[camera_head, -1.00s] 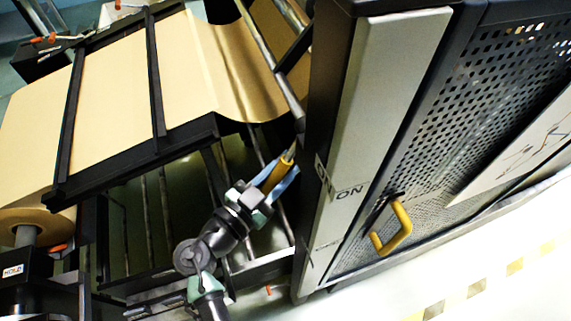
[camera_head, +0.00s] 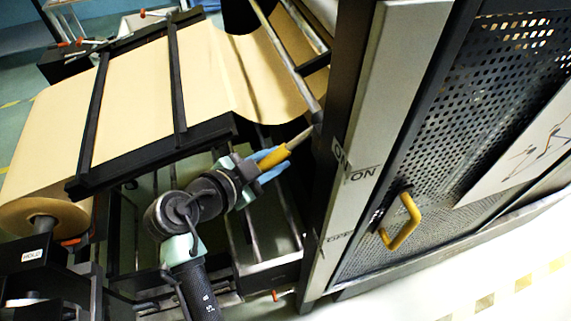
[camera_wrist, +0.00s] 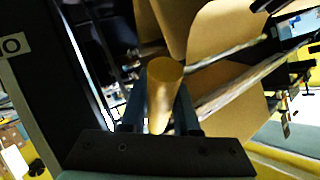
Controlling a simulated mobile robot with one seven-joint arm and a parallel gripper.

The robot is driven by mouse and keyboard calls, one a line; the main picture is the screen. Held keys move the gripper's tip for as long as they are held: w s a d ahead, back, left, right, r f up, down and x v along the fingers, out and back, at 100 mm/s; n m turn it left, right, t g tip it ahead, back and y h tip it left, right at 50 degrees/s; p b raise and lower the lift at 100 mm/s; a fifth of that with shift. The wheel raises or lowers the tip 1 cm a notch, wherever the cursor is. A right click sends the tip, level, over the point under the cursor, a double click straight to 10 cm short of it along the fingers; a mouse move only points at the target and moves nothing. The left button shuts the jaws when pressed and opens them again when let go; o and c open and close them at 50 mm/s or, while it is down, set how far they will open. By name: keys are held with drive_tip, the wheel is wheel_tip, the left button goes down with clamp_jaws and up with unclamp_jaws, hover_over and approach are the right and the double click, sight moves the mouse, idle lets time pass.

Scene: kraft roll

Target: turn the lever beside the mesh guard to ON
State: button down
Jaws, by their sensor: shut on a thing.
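The lever has a yellow grip (camera_head: 274,158) on a thin metal rod that runs up right to the grey post (camera_head: 376,120) beside the mesh guard (camera_head: 480,100). My gripper (camera_head: 268,162), with blue fingers, is shut on the yellow grip. In the wrist view the grip (camera_wrist: 163,90) shows end-on between my two fingers. An ON label (camera_head: 363,174) is on the post, close to the lever's root. Another label lower on the post is too small to read surely. The lever's pivot is partly hidden at the post's edge.
A yellow door handle (camera_head: 402,222) sticks out from the mesh guard. Brown kraft paper (camera_head: 130,90) runs over a black frame to the left, with its roll (camera_head: 45,218) at lower left. Dark rails and bars lie close behind my arm. The floor at lower right is clear.

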drive_tip(key=s+a+r+m+g+y+p, duration=0.1)
drive_tip(key=a+r+m+g+y+p, duration=0.1)
drive_tip(key=r+y+p, duration=0.3)
wheel_tip(320, 180, up, 2)
drive_tip(key=shift+a+r+g+y+p, duration=0.1)
drive_tip(key=shift+a+g+y+p, duration=0.4)
drive_tip(key=shift+a+p, duration=0.5)
drive_tip(key=shift+d, duration=0.1)
drive_tip(key=c, duration=0.7)
unclamp_jaws()
drive_tip(key=shift+o, duration=0.2)
drive_tip(key=shift+s, duration=0.1)
drive_tip(key=p+v, duration=0.1)
drive_tip(key=v, duration=1.2)
